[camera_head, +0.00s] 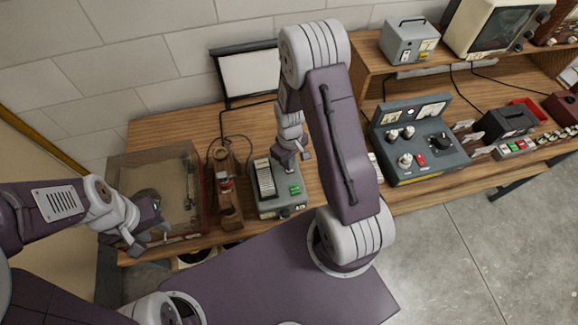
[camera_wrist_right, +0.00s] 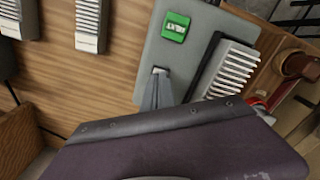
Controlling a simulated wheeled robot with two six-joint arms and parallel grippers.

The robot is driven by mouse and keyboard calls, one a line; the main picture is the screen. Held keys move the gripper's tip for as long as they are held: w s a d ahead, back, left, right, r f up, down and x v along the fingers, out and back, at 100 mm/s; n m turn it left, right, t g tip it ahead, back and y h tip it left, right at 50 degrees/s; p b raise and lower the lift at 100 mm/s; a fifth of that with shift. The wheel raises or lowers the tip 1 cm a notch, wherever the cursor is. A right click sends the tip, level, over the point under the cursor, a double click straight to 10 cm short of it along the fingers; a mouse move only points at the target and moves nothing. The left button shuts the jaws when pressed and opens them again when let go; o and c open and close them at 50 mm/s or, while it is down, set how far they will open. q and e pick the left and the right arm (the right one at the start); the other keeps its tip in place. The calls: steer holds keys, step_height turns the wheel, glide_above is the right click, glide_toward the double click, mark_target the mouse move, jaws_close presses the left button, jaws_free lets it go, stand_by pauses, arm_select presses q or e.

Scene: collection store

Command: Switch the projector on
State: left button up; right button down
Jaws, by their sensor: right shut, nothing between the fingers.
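The projector (camera_head: 267,207) is a grey-green box on the wooden bench, with a ribbed slide tray (camera_head: 265,178) on its left side and a green switch (camera_head: 295,190) on its top. In the right wrist view the green switch (camera_wrist_right: 176,27) and ribbed tray (camera_wrist_right: 230,70) are seen close up. My right gripper (camera_wrist_right: 157,85) is shut and empty, with its tips over the projector's grey top beside the switch. I cannot tell whether they touch it. My left gripper (camera_head: 150,238) is at the bench's left end, in front of a clear-sided case; its fingers are unclear.
A clear-sided case (camera_head: 185,160) and a wooden stand with a red part (camera_head: 226,195) are left of the projector. A small white screen (camera_head: 248,75) stands behind. A grey control box with knobs (camera_head: 420,140) is to the right, beyond my right arm.

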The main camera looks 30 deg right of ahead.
steer(key=shift+f+b, duration=0.4)
steer(key=shift+f, duration=0.15)
steer(key=shift+r, duration=0.1)
step_height(320, 180, up, 7)
steer(key=p, duration=0.6)
stand_by(0.5)
